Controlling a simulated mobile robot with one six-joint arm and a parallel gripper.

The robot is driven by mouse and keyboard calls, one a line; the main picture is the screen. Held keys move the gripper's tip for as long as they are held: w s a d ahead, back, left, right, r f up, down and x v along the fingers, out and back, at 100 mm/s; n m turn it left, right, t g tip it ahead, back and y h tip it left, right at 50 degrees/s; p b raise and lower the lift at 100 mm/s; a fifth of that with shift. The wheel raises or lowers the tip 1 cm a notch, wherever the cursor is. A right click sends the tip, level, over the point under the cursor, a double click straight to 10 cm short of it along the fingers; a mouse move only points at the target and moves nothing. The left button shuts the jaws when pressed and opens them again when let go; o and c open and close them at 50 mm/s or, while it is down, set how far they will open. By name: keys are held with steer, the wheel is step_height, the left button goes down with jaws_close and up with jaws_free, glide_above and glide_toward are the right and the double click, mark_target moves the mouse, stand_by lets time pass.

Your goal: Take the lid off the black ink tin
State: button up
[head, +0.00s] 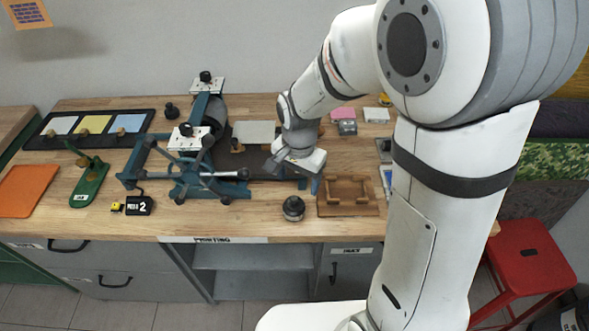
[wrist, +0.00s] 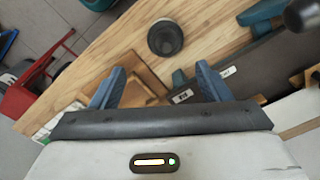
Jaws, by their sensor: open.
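In the wrist view the tin (wrist: 165,38) shows from above as a dark round shape, beyond the fingertips. Its top looks dark and closed, but the seam of the lid is too small to make out. My gripper (wrist: 158,80) is open and empty, its two blue fingers apart and not touching the tin. In the head view my gripper (head: 273,164) hangs over the press bed.
A blue press (head: 185,165) with a spoked wheel stands left of my gripper. A wooden rack (head: 348,210) lies just right of the tin. A green tool (head: 90,182) and an orange sheet (head: 28,190) lie at left. Bare bench surrounds the tin's left side.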

mark_target(293, 199)
steer(key=shift+w+a+f, duration=0.15)
steer(key=shift+a, duration=0.25)
steer(key=shift+a+f+m, duration=0.1)
steer(key=shift+f+m, duration=0.2)
steer(key=shift+f+p, duration=0.95)
steer(key=shift+f, duration=2.8)
steer(key=shift+c, duration=0.3)
steer(key=c, duration=1)
